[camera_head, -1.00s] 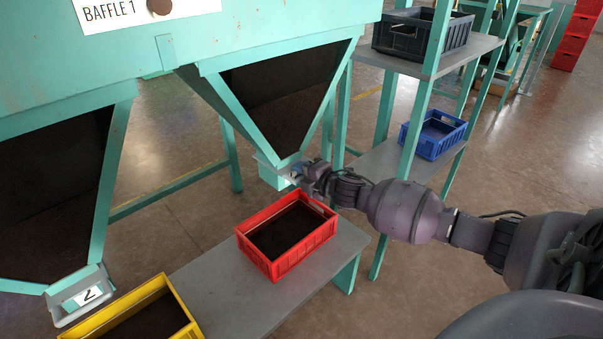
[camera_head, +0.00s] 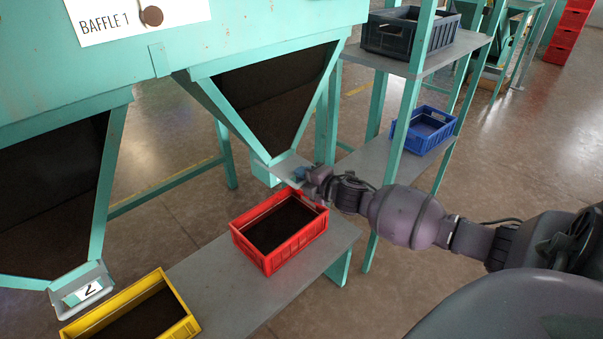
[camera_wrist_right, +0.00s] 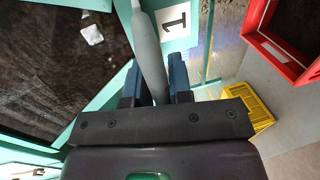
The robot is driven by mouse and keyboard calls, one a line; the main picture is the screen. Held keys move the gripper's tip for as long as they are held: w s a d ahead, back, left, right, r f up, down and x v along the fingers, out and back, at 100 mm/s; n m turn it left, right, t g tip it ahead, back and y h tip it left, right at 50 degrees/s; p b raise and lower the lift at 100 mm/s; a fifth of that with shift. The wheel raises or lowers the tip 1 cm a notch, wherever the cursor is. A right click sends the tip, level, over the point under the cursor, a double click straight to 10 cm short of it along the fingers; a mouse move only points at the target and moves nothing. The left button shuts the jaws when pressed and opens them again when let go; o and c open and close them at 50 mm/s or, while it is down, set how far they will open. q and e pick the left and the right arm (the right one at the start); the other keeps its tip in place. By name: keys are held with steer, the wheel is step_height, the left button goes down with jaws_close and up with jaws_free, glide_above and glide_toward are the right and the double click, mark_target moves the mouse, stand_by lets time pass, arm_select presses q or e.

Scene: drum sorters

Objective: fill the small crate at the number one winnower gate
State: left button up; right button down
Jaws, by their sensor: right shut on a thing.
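The number one gate (camera_head: 288,168) sits at the bottom tip of the right hopper (camera_head: 275,100). Its white "1" plate (camera_wrist_right: 175,21) shows in the right wrist view. My right gripper (camera_head: 312,178) is at this gate; in the right wrist view its blue fingers (camera_wrist_right: 155,80) are shut on a grey bar-like handle (camera_wrist_right: 149,45). A red crate (camera_head: 265,262) stands on the grey bench just below the gate and the gripper. It also shows in the right wrist view (camera_wrist_right: 262,45). Its inside is dark; I cannot tell whether this is material. My left gripper is not in view.
A yellow crate (camera_head: 190,325) stands on the bench (camera_head: 225,290) below the number two gate (camera_head: 84,290). A rack at right holds a dark crate (camera_head: 412,52) above a blue crate (camera_head: 398,135). Bare bench lies between the red and yellow crates.

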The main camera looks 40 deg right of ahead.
steer(key=shift+s+f, duration=0.1)
steer(key=shift+f, duration=0.2)
steer(key=c, duration=1.1)
jaws_free()
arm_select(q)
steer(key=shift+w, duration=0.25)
arm_select(e)
steer(key=shift+r, duration=0.1)
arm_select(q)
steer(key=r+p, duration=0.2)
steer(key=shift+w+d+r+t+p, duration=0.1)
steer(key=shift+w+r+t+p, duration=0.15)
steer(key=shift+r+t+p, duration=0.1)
arm_select(e)
steer(key=v, duration=1)
steer(key=shift+s+r, duration=0.15)
steer(key=shift+s, duration=0.1)
steer(key=shift+a, duration=0.1)
